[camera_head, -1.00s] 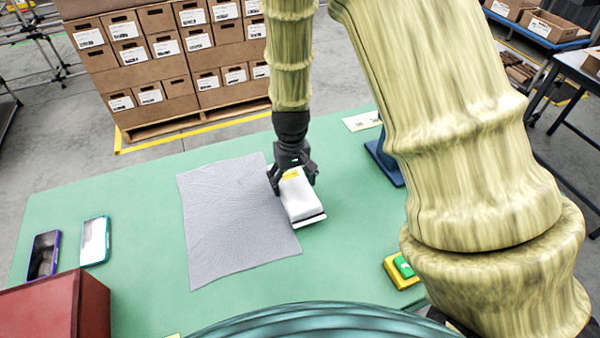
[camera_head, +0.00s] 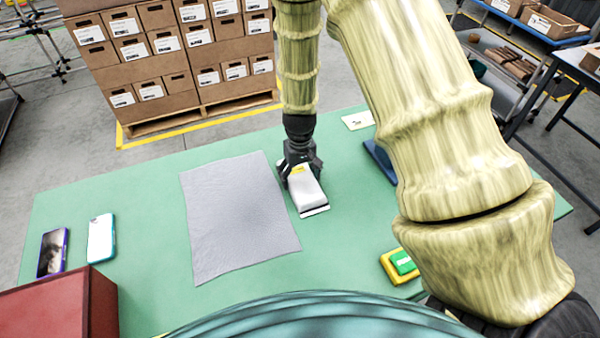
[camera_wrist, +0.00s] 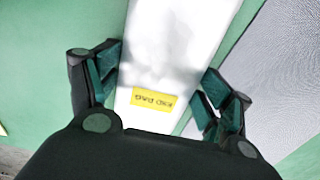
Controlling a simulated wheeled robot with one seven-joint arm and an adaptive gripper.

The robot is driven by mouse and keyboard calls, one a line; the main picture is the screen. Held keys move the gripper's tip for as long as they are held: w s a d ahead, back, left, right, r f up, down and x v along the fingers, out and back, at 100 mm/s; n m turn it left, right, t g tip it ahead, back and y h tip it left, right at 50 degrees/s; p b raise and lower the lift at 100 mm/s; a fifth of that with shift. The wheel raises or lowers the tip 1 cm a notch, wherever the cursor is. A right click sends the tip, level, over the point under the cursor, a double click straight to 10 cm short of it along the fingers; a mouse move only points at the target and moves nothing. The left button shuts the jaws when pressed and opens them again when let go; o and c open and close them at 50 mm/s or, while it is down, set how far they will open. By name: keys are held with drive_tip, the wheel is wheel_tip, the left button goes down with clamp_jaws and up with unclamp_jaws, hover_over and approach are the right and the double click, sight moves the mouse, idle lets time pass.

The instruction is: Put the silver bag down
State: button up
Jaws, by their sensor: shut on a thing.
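The silver bag (camera_head: 308,190) is a pale, box-like pouch with a yellow label at its upper end. It is at the middle of the green table, just right of the grey mat. My gripper (camera_head: 300,170) is shut on its upper end from above. In the wrist view, the bag (camera_wrist: 175,50) lies between the two dark fingers of my gripper (camera_wrist: 160,95), and its yellow label is turned upside down. The bag looks at or very near the table top; I cannot tell if it touches.
The grey mat (camera_head: 235,220) lies flat to the left. Two phones (camera_head: 101,238) (camera_head: 52,252) and a red box (camera_head: 60,310) are at the left. A green-topped yellow button box (camera_head: 400,264) and a blue object (camera_head: 380,160) are at the right. Clear table lies right of the bag.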

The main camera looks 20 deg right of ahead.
drive_tip(key=o, duration=0.6)
drive_tip(key=shift+f, duration=0.15)
drive_tip(key=o, duration=0.4)
drive_tip(key=shift+o, duration=0.2)
